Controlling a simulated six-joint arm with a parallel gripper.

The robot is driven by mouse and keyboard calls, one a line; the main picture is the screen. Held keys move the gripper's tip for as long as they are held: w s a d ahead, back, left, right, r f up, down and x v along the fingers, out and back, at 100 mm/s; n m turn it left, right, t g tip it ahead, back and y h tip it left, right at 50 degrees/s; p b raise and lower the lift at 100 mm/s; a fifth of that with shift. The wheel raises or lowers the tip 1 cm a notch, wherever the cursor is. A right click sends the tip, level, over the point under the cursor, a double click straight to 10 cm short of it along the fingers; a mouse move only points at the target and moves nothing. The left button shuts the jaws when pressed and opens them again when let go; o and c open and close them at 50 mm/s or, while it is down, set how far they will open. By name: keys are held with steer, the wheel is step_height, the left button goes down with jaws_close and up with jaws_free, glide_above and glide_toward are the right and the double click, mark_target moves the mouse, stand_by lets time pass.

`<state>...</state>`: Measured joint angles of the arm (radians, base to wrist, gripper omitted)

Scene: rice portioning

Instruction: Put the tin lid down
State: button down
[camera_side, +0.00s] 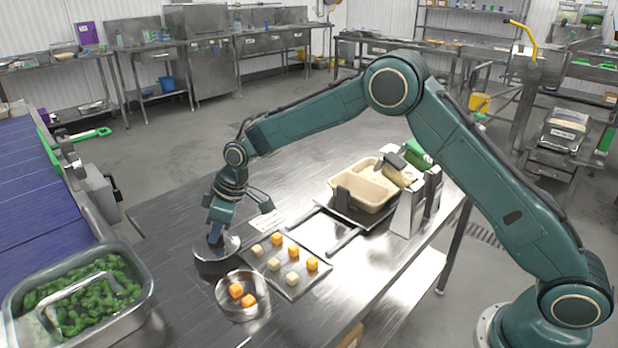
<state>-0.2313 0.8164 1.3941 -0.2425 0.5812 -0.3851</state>
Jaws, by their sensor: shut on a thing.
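The tin lid (230,247) is a round, shiny metal disc at the left part of the steel table. My gripper (215,238) points down and is shut on the lid from above, near its middle; the fingertips and the grip point are partly hidden. A dark round shape shows directly below the lid, and I cannot tell whether the lid touches the table. A round open metal tin (224,306) stands just in front of the lid, with orange cubes (236,290) in it.
A metal tray (300,291) with several orange and pale cubes lies right of the lid. A beige tub (345,182) stands behind it beside a metal stand (408,215). A steel pan of green vegetables (140,277) is at the lower left, near a blue conveyor (25,190). The table's left back area is clear.

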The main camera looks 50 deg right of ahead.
steer(key=shift+f, duration=0.95)
steer(key=shift+f, duration=0.25)
steer(key=c, duration=1.5)
jaws_free()
steer(key=shift+r, duration=0.1)
steer(key=shift+v, duration=0.8)
steer(key=v, duration=1)
steer(key=shift+r, duration=0.4)
